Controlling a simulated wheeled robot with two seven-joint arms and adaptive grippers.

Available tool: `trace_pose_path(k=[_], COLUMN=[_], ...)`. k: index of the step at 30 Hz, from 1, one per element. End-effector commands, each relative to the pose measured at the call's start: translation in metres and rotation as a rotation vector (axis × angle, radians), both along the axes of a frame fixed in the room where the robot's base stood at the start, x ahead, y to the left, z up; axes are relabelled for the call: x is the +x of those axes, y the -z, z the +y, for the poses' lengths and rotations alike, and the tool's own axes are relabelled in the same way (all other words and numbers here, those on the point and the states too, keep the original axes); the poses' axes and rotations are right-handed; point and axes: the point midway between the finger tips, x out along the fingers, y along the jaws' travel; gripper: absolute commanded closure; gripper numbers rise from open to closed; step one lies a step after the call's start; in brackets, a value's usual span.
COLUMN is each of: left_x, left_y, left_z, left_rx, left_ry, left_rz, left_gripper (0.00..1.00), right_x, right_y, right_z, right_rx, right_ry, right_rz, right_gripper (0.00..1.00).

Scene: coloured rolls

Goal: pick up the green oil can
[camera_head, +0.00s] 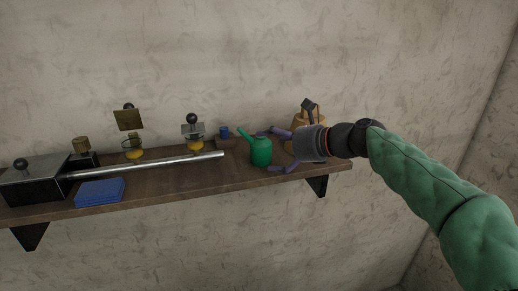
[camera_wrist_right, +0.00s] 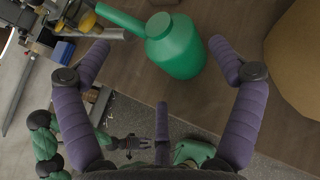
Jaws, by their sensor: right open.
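The green oil can (camera_head: 261,151) stands upright on the wooden shelf (camera_head: 200,180), right of the middle, with its thin spout pointing up and left. In the right wrist view the can (camera_wrist_right: 176,48) lies just ahead of the fingers, its spout reaching to the upper left. My right gripper (camera_head: 265,150) comes in from the right with its purple fingers spread and empty, one on the far side of the can and one on the near side. Its open fingers also show in the wrist view (camera_wrist_right: 158,48).
A tan object (camera_head: 299,118) stands behind my right gripper. A small blue item (camera_head: 225,132), a gauge-like piece (camera_head: 194,130) and a metal rod (camera_head: 150,166) lie left of the can. A blue block (camera_head: 100,192) is farther left. The shelf ends just right of the gripper.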

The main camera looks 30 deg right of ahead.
Motion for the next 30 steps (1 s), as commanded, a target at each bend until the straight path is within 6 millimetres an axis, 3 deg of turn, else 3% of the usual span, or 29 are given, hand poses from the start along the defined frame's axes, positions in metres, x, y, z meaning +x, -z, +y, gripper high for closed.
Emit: trace_pose_path(k=[9,17,19,24,25,30], left_x=[0.0,0.0,0.0,0.0,0.0,0.0], left_y=[-0.008,-0.008,-0.008,-0.008,-0.008,-0.008], left_z=[0.0,0.0,0.0,0.0,0.0,0.0], left_rx=[0.0,0.0,0.0,0.0,0.0,0.0], left_ry=[0.0,0.0,0.0,0.0,0.0,0.0], left_rz=[0.0,0.0,0.0,0.0,0.0,0.0], left_gripper=[0.6,0.6,0.6,0.6,0.6,0.6], right_x=[0.035,0.038,0.038,0.038,0.038,0.037], right_y=[0.012,0.014,0.014,0.014,0.014,0.013], right_z=[0.014,0.015,0.015,0.015,0.015,0.015], right_rx=[0.001,0.0,0.0,0.0,0.0,-0.001], right_ry=[-0.002,0.0,0.0,-0.001,-0.001,0.0], right_rz=[0.0,0.0,0.0,0.0,0.001,0.0], right_gripper=[0.07,0.07,0.19,0.67,0.71,0.72])
